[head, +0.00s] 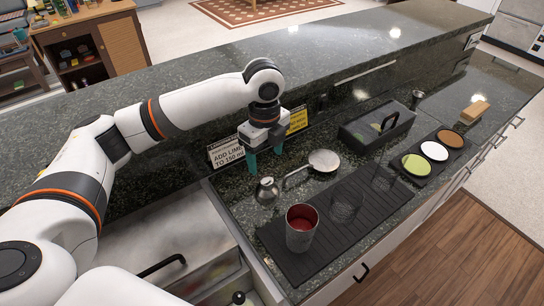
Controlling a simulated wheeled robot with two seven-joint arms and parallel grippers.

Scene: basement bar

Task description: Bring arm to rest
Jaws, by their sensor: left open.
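My left arm (150,118) reaches in from the left over the counter. My left gripper (265,158) points down with its teal fingers apart and nothing between them. It hangs in front of two small signs, a white one (226,152) and a yellow one (298,120), and above a small metal jigger-like item (266,191). I cannot tell how far the fingertips are from the counter. My right gripper is not in view.
A black bar mat (345,215) holds a metal cup with red inside (301,228) and clear glasses (346,202). A strainer (323,161), a black caddy (376,128), a tray of colored discs (433,151) and a wooden block (475,112) lie beyond. A raised stone ledge (330,45) runs behind.

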